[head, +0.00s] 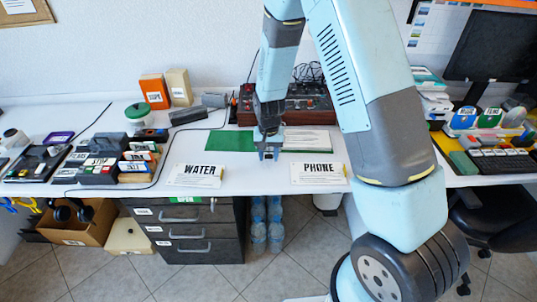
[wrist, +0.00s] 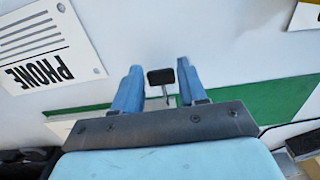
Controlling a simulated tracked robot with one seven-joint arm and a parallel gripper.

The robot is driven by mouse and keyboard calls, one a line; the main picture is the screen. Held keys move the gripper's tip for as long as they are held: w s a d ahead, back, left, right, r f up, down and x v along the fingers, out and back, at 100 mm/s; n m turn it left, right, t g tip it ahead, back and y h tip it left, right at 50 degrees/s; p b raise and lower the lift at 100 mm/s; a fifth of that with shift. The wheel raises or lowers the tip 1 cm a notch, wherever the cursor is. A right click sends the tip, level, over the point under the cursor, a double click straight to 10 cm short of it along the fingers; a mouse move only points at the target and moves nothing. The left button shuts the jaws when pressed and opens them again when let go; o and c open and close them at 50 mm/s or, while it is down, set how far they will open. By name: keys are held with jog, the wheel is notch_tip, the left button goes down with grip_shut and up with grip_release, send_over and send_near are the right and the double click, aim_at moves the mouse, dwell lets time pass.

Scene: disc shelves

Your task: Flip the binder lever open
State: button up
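The green binder (head: 229,141) lies open on the white desk, with white paper on its right part. Its green cover also shows in the wrist view (wrist: 275,104). The binder lever, a black tab on a thin metal rod (wrist: 160,77), shows in the wrist view between my fingers. My gripper (head: 269,155) points down at the binder's front middle edge. In the wrist view its two blue fingers (wrist: 159,72) are apart, one on each side of the lever, with visible gaps. The lever is hidden or too small to tell in the head view.
A PHONE sheet (head: 318,174) and a WATER sheet (head: 196,175) lie in front of the binder on either side. A brown-red device with cables (head: 305,103) stands behind it. Boxes and label blocks (head: 103,165) crowd the left. The desk between the sheets is clear.

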grip_shut()
